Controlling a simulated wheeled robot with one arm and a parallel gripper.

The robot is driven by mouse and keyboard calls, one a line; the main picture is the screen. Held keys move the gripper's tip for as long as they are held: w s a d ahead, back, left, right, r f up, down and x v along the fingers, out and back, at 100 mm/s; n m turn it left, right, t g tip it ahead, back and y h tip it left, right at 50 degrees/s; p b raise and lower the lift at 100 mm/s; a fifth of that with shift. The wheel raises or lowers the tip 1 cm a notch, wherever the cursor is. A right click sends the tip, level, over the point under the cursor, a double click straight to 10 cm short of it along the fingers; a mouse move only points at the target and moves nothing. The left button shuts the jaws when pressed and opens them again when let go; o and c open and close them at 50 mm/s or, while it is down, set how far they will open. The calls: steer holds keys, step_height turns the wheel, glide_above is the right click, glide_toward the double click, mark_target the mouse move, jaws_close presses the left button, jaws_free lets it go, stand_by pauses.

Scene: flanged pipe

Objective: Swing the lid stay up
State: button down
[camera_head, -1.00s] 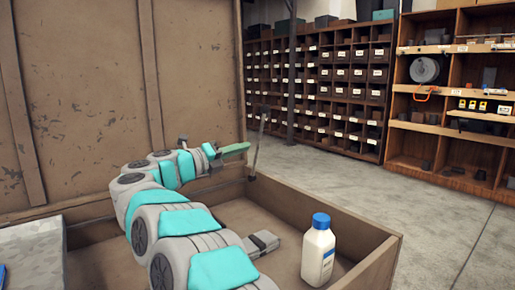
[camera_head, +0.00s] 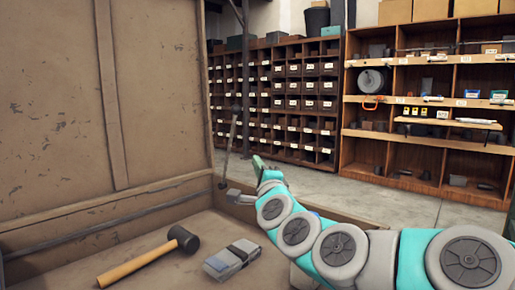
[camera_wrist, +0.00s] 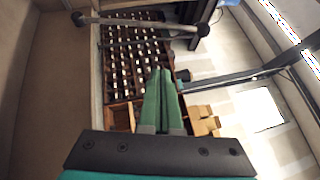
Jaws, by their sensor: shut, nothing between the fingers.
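The lid stay (camera_head: 230,148) is a thin grey rod with dark ends. It stands nearly upright, leaning a little right, with its lower end by the chest's far corner near the open lid (camera_head: 60,110). In the wrist view the stay (camera_wrist: 140,20) crosses the top of the picture. My gripper (camera_head: 257,162) has green fingers and is to the right of the stay's lower part. In the wrist view my gripper (camera_wrist: 161,72) is shut and empty, its fingertips apart from the rod in the picture.
The chest (camera_head: 100,240) holds a black-headed mallet (camera_head: 140,262) with a wooden handle and a grey block-like item (camera_head: 232,260). My arm crosses the chest's right side and hides part of it. Shelves (camera_head: 420,160) stand well behind, across open floor.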

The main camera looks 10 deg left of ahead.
steer(key=w+a+r, duration=0.3)
steer(key=w+a, duration=0.4)
steer(key=w, duration=0.2)
steer(key=shift+w+a+r+p, duration=0.15)
steer(key=shift+w+a+p, duration=0.25)
stand_by(0.5)
